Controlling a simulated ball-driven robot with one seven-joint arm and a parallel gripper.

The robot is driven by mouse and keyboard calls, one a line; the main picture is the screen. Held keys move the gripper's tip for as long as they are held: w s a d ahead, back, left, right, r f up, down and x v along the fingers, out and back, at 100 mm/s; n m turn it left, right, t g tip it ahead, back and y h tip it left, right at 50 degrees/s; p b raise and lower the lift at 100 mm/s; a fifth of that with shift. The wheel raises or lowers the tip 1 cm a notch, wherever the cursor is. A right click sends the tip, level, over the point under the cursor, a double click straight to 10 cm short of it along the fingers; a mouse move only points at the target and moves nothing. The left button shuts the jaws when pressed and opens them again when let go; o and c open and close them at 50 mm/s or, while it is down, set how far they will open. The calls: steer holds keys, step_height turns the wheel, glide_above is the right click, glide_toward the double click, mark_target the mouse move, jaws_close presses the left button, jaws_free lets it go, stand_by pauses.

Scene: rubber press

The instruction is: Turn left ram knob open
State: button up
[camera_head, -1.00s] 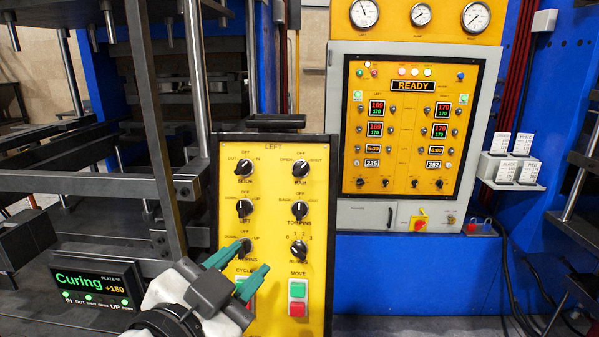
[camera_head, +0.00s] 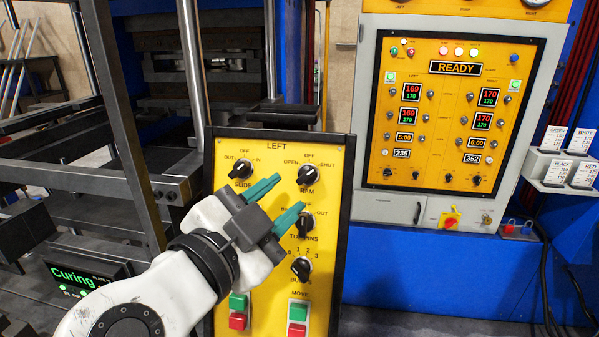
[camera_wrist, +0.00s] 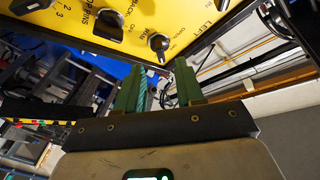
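The yellow left control panel (camera_head: 330,245) stands in the middle of the head view. Its black ram knob (camera_head: 309,176) is at the top right, with OPEN at its left, OFF above and SHUT at its right. I cannot surely read its setting. My gripper (camera_head: 290,192) has green fingers, apart and empty, just below and left of this knob. In the wrist view the ram knob (camera_wrist: 158,43) lies just beyond and between the fingertips (camera_wrist: 159,66). I see no contact with it.
The slide knob (camera_head: 241,168) is left of the ram knob. Green and red buttons (camera_head: 297,318) sit at the bottom. A dark press frame (camera_head: 110,110) stands at the left.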

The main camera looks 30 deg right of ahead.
mark_target(302, 179)
steer(key=shift+p+x, duration=0.85)
steer(key=shift+x, duration=1.95)
steer(key=shift+a, duration=0.1)
jaws_close()
